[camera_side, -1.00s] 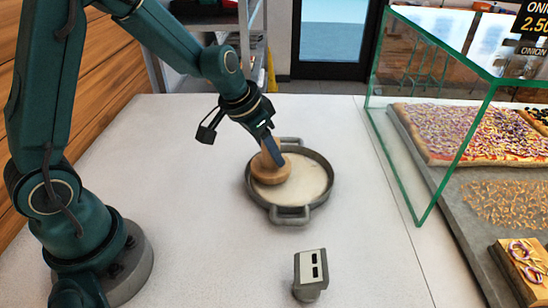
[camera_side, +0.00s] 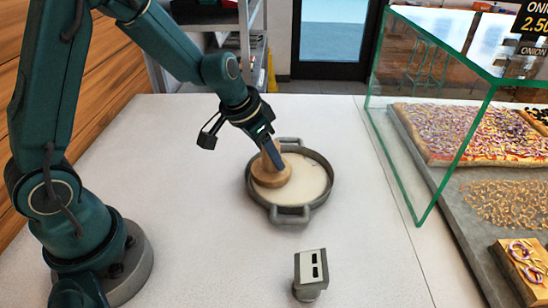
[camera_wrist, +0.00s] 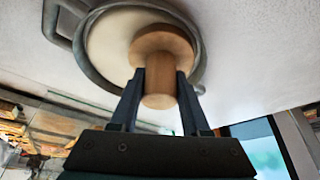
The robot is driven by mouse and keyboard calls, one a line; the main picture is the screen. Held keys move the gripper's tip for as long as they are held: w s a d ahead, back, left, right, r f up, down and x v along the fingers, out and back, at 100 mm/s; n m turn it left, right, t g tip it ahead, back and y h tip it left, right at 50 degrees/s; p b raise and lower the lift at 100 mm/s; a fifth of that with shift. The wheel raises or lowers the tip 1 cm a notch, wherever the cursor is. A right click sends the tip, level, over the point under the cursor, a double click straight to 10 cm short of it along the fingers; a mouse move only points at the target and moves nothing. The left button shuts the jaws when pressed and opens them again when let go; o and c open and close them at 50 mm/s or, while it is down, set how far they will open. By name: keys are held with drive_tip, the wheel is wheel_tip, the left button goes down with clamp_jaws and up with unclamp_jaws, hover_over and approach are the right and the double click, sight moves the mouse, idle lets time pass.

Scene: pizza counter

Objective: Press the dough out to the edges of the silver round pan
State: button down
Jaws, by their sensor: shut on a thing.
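The silver round pan (camera_side: 325,195) sits on the white counter with a loop handle at its near and far sides. Pale dough (camera_side: 308,180) lies flat inside it and seems to cover most of the floor; its left part is hidden. My gripper (camera_side: 274,160) is shut on the handle of a round wooden press (camera_side: 270,177). The press stands at the pan's left side, over the dough; I cannot tell whether it touches. In the wrist view my gripper (camera_wrist: 160,90) has one finger on each side of the press handle (camera_wrist: 160,82), with dough (camera_wrist: 105,38) beside the disc.
A small grey box on a stand (camera_side: 310,270) stands on the counter in front of the pan. A green-edged glass case (camera_side: 432,200) with pizzas (camera_side: 475,130) is at the right. The counter left of the pan is clear.

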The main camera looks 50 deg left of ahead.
idle(0.3)
drive_tip(key=shift+w+r, duration=0.1)
drive_tip(key=shift+r, duration=3.65)
drive_tip(key=c, duration=1)
unclamp_jaws()
drive_tip(key=shift+c, duration=0.2)
clamp_jaws()
drive_tip(key=shift+w+r, duration=0.1)
drive_tip(key=shift+r, duration=0.1)
drive_tip(key=w+d, duration=0.2)
drive_tip(key=w, duration=0.3)
drive_tip(key=shift+w+d+f, duration=0.15)
drive_tip(key=shift+d+f, duration=0.05)
drive_tip(key=shift+f, duration=0.85)
drive_tip(key=shift+w+d+f, duration=0.1)
drive_tip(key=shift+d+f, duration=0.05)
drive_tip(key=shift+f, duration=0.95)
drive_tip(key=shift+w+d+f, duration=0.15)
drive_tip(key=shift+d+f, duration=0.05)
drive_tip(key=shift+f, duration=0.85)
